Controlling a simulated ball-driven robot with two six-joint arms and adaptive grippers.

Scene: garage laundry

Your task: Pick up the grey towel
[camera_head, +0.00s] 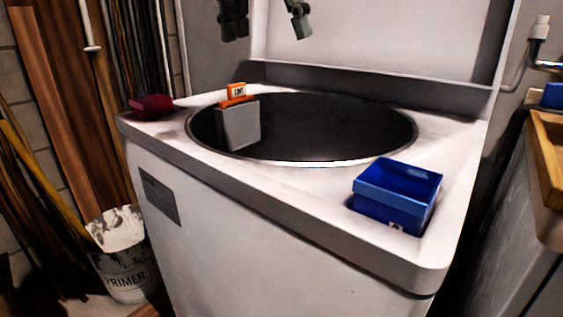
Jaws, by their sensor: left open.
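I cannot make out a grey towel for certain. The washer's round opening (345,128) is very dark inside, so its contents are hidden. A flat grey piece (238,128) with an orange top stands at the left side of the opening; it looks stiff like a box rather than like cloth. My left gripper (267,36) shows only as two dark fingers at the top edge, pointing down and spread apart. It is open, with nothing between its fingers, and appears above the back of the washer. My right gripper is not in view.
A blue open box (393,210) sits on the white washer's (300,185) right front corner. A dark red item (151,106) lies at its left corner. The raised lid (385,40) stands behind. A primer bucket (124,262) and leaning boards are at left, a wooden edge (548,150) at right.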

